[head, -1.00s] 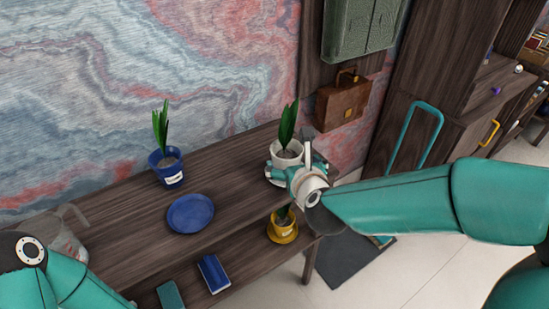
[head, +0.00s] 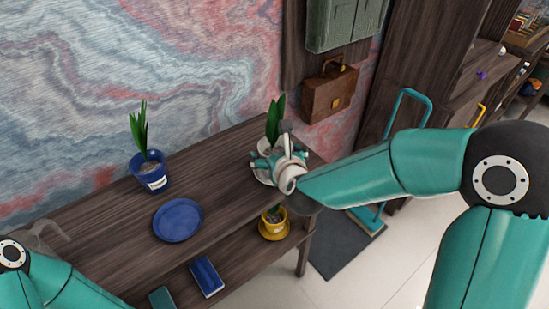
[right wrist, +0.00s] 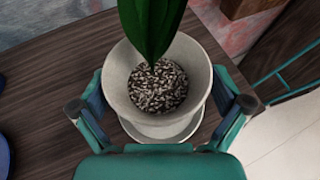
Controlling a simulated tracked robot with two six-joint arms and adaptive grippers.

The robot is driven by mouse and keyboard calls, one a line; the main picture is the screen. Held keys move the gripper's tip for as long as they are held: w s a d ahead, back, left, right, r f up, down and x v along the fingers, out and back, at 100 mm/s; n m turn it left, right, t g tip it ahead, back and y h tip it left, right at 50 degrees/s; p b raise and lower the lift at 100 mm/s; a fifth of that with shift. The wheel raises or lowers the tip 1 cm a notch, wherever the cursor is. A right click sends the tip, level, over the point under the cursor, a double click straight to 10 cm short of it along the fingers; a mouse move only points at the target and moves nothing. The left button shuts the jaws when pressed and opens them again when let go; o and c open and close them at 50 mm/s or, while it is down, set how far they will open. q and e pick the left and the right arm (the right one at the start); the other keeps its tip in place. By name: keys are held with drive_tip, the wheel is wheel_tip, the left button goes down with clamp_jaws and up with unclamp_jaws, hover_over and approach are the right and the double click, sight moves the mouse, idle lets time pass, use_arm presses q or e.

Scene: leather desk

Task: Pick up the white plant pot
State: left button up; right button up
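The white plant pot (right wrist: 119,82) holds a green leafy plant and speckled soil, and stands upright on a white saucer (right wrist: 160,129). In the head view the pot stands at the right end of the wooden desk, partly hidden by my right gripper (head: 268,162). In the right wrist view the two fingers of my right gripper (right wrist: 162,108) stand apart, one on each side of the pot. Narrow gaps seem to show between the fingers and the pot, so it looks open. My left arm shows at the lower left in the head view, but its gripper is not clearly visible.
A blue pot (head: 151,176) with a plant and a blue plate (head: 178,220) are on the desk top (head: 110,235). A yellow pot (head: 273,228) and a blue book (head: 206,277) are on the lower shelf. A brown briefcase (head: 328,95) hangs behind the desk's right end.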

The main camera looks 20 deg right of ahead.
drive_tip(key=shift+a, duration=0.1)
drive_tip(key=c, duration=1.3)
drive_tip(key=shift+c, duration=1.3)
drive_tip(key=shift+r, duration=0.15)
